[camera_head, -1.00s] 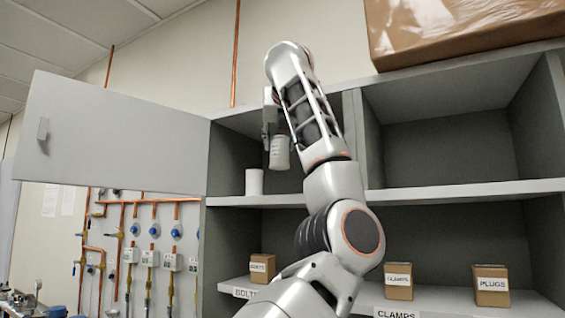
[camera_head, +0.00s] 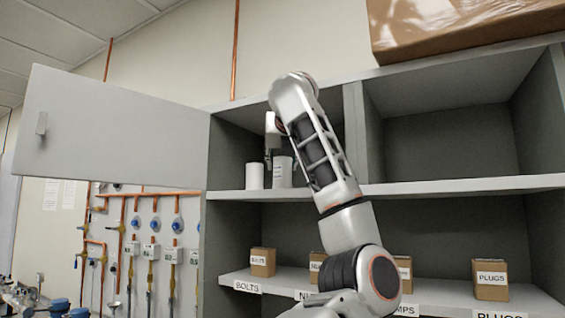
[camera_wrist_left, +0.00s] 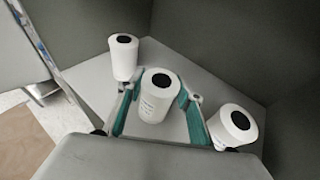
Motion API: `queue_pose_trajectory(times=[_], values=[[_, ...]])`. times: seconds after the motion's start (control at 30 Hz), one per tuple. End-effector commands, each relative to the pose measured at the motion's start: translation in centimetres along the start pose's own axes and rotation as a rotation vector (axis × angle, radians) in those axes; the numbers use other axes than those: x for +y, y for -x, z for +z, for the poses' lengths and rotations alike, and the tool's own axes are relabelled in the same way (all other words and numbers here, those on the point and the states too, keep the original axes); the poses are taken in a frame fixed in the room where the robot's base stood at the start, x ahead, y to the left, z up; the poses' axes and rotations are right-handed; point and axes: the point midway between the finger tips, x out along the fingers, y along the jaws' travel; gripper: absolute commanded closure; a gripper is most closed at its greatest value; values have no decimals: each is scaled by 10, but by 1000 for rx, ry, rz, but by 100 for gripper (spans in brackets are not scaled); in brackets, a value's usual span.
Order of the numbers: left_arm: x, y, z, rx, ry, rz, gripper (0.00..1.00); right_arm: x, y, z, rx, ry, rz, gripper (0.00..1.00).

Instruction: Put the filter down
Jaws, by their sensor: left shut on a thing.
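The filter (camera_head: 282,172) is a white cylinder with printed text on its side. My left gripper (camera_head: 280,158) is shut on it inside the open upper left compartment. It is upright, with its base about level with the upper shelf (camera_head: 235,196); I cannot tell whether it touches. In the left wrist view, the filter (camera_wrist_left: 154,104) shows a dark hole in its top and stands between the teal-padded fingers (camera_wrist_left: 157,112). A similar white cylinder (camera_head: 254,176) stands on the shelf to its left. My right gripper is not in view.
Another white cylinder (camera_wrist_left: 233,128) is close beside the right finger in the left wrist view. The cabinet door (camera_head: 115,130) stands open at left. A divider (camera_head: 354,130) bounds the compartment at right. Small labelled boxes (camera_head: 262,262) stand on the lower shelf.

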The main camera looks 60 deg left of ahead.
Motion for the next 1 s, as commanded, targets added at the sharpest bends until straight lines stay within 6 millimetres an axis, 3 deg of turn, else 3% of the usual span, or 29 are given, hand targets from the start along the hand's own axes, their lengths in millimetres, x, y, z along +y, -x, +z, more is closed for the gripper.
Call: queue_pose_trajectory(times=[0.27,0.3,0.37,0.8,1.0], values=[[0,-1,-4,-1,0,0,93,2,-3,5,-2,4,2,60],[0,-1,-4,-1,0,0,60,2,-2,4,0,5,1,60],[0,-1,-3,0,0,1,48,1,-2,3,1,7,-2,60],[0,0,2,0,0,0,48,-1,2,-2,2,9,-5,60],[-2,34,0,-4,0,-7,48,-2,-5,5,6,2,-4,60]])
